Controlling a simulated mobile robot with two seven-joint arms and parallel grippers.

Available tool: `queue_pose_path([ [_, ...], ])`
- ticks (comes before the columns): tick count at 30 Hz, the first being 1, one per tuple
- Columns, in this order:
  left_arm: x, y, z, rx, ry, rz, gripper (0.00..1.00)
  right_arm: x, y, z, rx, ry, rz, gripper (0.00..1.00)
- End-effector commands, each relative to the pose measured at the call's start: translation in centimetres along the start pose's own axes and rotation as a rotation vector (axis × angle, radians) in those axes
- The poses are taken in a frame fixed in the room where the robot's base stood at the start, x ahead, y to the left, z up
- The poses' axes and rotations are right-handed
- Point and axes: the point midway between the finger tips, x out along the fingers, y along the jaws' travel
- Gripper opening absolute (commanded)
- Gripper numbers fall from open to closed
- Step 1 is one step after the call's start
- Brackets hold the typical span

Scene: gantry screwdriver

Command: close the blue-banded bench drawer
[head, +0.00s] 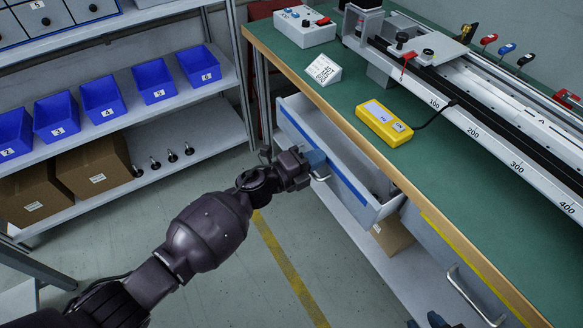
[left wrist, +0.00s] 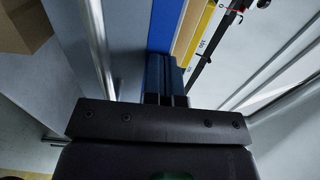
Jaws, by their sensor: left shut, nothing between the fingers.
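The blue-banded drawer (head: 350,184) under the green-topped bench (head: 381,163) stands pulled out in the head view, and its inside shows between its front and the bench edge. Its front carries a blue stripe and a metal handle (head: 322,176). My left gripper (head: 316,159) is shut with blue fingertips at the drawer front, right by the handle; I cannot tell whether it touches. The blue fingers also show in the left wrist view (left wrist: 166,82). Part of my right gripper (head: 438,321) shows at the bottom edge; its jaws are not clear.
A yellow-banded drawer (head: 450,250) with a handle sits to the right, seemingly shut. On the bench lie a yellow meter (head: 384,122), a control box (head: 304,27) and a long scaled rail (head: 480,130). A shelf with blue bins (head: 103,98) stands left. Floor between is open.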

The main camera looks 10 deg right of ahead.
Motion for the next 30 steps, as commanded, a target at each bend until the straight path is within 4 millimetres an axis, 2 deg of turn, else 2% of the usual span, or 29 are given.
queue_pose_path([
  [3, 2.1, 0.4, -0.1, -0.006, 0.002, 0.001, 0.00, 0.1, -0.1, 0.2, -0.011, -0.001, -0.002, 0.34],
  [10, 4.2, 0.2, -0.1, -0.003, 0.000, 0.002, 0.00, 0.2, -0.1, 0.1, -0.027, 0.007, -0.003, 0.34],
  [19, 4.7, 0.0, 0.0, 0.000, 0.000, 0.001, 0.00, 0.2, -0.1, -0.5, -0.031, 0.020, -0.003, 0.34],
  [30, 4.2, 0.0, 0.2, 0.001, -0.001, 0.001, 0.00, 0.2, -0.1, -0.4, -0.028, 0.017, -0.003, 0.34],
])
